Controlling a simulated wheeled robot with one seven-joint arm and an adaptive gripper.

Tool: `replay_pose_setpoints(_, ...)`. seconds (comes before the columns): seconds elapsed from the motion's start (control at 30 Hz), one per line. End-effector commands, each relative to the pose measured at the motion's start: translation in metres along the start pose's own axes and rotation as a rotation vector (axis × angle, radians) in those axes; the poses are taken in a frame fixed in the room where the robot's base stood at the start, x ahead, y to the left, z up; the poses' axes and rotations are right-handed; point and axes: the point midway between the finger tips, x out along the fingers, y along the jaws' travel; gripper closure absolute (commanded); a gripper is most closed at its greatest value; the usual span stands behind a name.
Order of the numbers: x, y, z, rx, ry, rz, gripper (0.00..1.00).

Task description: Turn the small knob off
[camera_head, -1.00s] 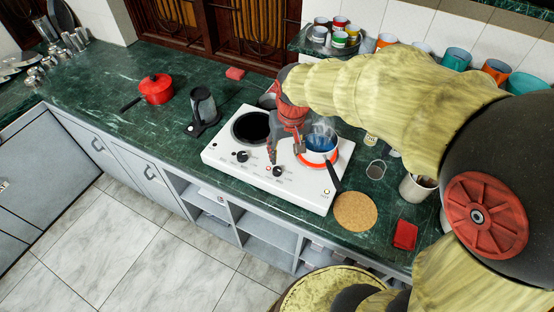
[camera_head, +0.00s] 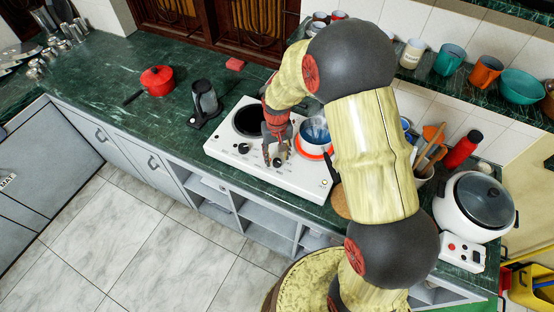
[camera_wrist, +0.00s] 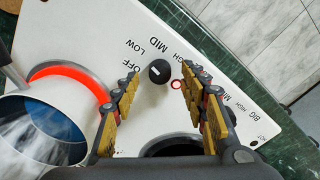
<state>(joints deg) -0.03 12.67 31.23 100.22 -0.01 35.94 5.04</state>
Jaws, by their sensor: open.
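The white two-burner cooktop (camera_head: 222,158) stands on the green counter. The small knob (camera_wrist: 159,71) is black with a white mark, and OFF, LOW, MID and HIGH are printed around it. I cannot tell for certain which label the mark points to. My gripper (camera_head: 277,158) is over the cooktop's front edge, pointing down. In the wrist view my gripper (camera_wrist: 154,97) is open, with the small knob showing in the gap between its fingers; contact does not show. The small burner (camera_wrist: 68,72) glows red under a white pot (camera_wrist: 48,130) with blue contents.
The larger dark burner (camera_head: 250,123) is left of the pot, with another black knob (camera_head: 243,148) in front of it. A black pot handle juts toward the front right. A dark jug (camera_head: 205,99) and red pot (camera_head: 157,80) stand left; a rice cooker (camera_head: 470,208) stands right.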

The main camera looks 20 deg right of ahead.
Motion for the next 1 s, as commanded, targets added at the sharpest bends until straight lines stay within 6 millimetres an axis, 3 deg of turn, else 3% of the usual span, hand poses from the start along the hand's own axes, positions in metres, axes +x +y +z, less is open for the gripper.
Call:
replay_pose_setpoints(0.2, 0.021, 0.0, 0.0, 0.0, 0.0, 0.0, 0.56)
replay_pose_setpoints(0.53, 0.023, 0.0, 0.0, 0.0, 0.001, 0.0, 0.57)
replay_pose_setpoints(1.0, 0.023, 0.0, 0.0, 0.0, 0.001, 0.0, 0.84)
